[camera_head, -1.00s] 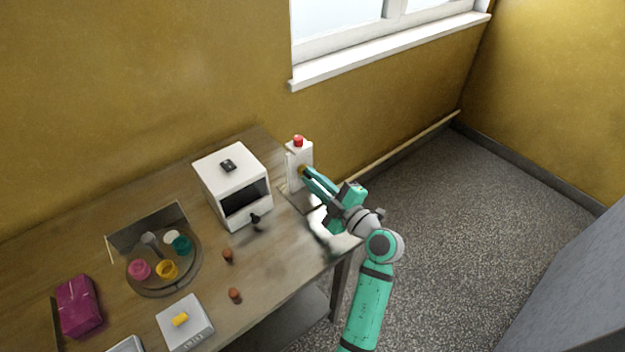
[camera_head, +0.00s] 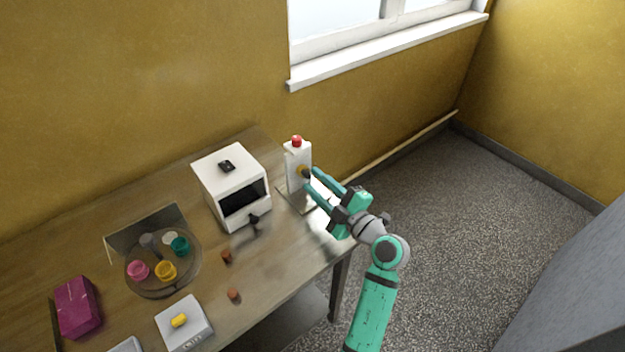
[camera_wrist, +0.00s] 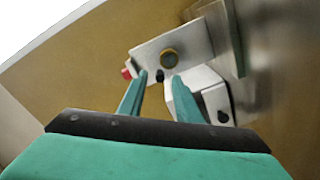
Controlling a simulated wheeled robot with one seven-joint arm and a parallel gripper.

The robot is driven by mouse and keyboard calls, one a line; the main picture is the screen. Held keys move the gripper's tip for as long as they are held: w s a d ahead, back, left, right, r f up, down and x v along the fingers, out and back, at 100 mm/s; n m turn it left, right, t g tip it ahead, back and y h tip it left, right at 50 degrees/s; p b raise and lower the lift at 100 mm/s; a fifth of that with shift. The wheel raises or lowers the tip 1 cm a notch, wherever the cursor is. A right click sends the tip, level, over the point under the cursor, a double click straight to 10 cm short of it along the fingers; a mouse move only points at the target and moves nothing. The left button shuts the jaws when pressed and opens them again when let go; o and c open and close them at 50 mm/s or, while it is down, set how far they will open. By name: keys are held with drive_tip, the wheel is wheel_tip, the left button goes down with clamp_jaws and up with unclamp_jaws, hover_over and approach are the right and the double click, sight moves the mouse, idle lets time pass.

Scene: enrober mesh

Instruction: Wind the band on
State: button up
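A white upright post (camera_head: 297,160) with a red button (camera_head: 297,141) on top stands at the table's back right corner. A yellow-brown knob (camera_head: 302,171) with a dark part beside it is on the post's face. The knob also shows in the wrist view (camera_wrist: 169,57). My gripper (camera_head: 312,179) is open, its two teal fingers spread and pointing at the post's face. Nothing shows between the fingers, and they look apart from the knob. I cannot make out a band.
A white box (camera_head: 232,170) with a dark opening stands left of the post. A round tray (camera_head: 147,290) with coloured cups, a white block with a yellow knob (camera_head: 180,320), two small brown pieces and a magenta box (camera_head: 78,306) are further left.

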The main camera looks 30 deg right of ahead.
drive_tip(key=s, duration=0.9)
drive_tip(key=shift+d, duration=0.35)
